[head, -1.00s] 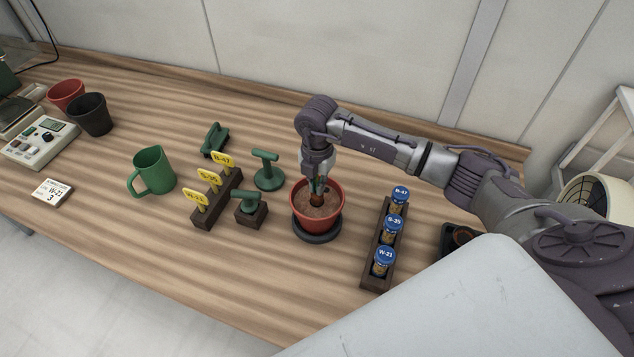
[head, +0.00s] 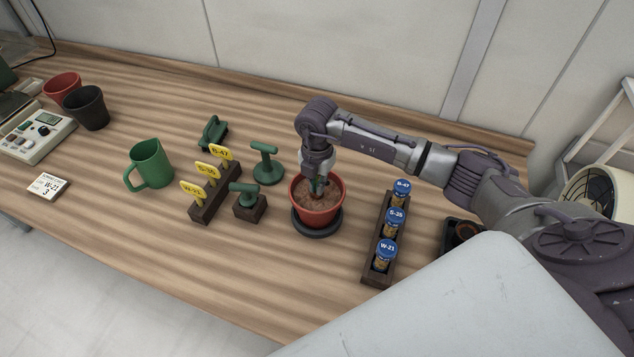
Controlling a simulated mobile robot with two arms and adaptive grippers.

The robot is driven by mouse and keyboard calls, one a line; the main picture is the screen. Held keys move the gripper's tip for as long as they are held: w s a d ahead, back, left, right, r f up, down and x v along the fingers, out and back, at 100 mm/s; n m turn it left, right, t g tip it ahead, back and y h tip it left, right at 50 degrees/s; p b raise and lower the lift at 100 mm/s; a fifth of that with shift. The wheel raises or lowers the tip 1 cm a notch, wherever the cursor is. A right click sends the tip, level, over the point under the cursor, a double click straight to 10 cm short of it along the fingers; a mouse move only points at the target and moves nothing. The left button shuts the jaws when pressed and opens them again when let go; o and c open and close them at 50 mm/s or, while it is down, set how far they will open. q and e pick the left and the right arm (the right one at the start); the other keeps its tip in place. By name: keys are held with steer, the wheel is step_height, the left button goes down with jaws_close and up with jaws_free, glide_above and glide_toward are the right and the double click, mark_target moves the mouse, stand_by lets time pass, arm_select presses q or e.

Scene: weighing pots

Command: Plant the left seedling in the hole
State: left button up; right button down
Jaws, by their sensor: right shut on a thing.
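A red pot (head: 328,216) full of brown soil (head: 335,200) stands upright on a dark saucer (head: 317,231) near the middle of the table. My right gripper (head: 317,184) points down into the pot and is shut on a seedling (head: 318,189). A little green shows between the fingers; the seedling's lower end is at the soil, and the hole is hidden under it. My left gripper is not in view.
A rack of blue-capped vials (head: 379,267) is right of the pot. A dark tray (head: 447,238) is partly hidden behind my body. Left are green tools (head: 267,168), a block with yellow tags (head: 206,210), a green jug (head: 151,165), pots (head: 86,108) and a scale (head: 37,137).

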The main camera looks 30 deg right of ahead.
steer(key=shift+f+b, duration=0.4)
steer(key=shift+f, duration=0.2)
steer(key=c, duration=0.7)
jaws_free()
steer(key=shift+o, duration=0.2)
steer(key=shift+r, duration=0.15)
steer(key=shift+r+p, duration=4.25)
steer(key=shift+r, duration=1.4)
steer(key=shift+f, duration=0.1)
